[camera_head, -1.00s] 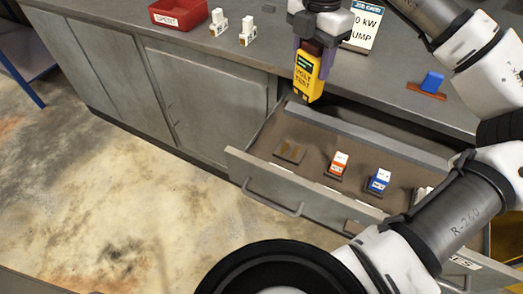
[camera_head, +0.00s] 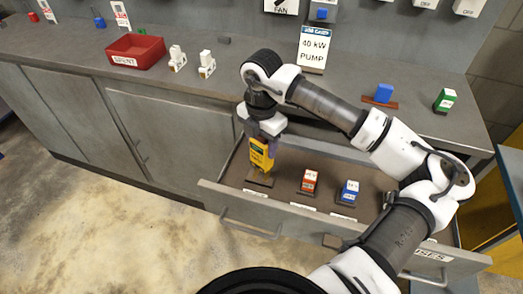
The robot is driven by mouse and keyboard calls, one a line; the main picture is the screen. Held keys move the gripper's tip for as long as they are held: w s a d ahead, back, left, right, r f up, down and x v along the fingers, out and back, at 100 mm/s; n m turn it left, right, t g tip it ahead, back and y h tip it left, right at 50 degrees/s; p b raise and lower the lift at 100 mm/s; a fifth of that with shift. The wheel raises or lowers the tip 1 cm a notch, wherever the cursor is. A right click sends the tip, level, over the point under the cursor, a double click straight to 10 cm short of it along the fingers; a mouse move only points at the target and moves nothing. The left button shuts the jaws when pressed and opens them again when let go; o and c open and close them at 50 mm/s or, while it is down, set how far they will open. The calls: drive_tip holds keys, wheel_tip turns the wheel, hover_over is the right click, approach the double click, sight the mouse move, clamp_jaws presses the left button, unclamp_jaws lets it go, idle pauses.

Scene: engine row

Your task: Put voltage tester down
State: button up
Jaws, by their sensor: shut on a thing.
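The yellow voltage tester (camera_head: 261,158) is upright in my gripper (camera_head: 263,140), which is shut on its upper part. The tester is over the left part of the open drawer (camera_head: 240,203), at a small brown base plate (camera_head: 259,179). Its lower end appears to be at the plate, but I cannot tell whether it touches. The gripper fingers partly hide the tester's top.
A red fuse block (camera_head: 309,181) and a blue one (camera_head: 348,192) stand in the drawer to the right. On the counter are a red bin (camera_head: 136,52), two white blocks (camera_head: 178,58), a pump card (camera_head: 313,48), a blue piece (camera_head: 383,93) and a green block (camera_head: 445,100).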

sight(262, 153)
drive_tip(key=shift+f, duration=1.95)
drive_tip(key=shift+f, duration=0.1)
drive_tip(key=shift+f, duration=0.1)
drive_tip(key=o, duration=1.2)
drive_tip(key=shift+r+p, duration=0.3)
drive_tip(key=shift+p, duration=0.1)
drive_tip(key=shift+r+b, duration=0.35)
wheel_tip(262, 153, up, 11)
drive_tip(key=shift+r+b, duration=0.1)
drive_tip(key=shift+b, duration=0.9)
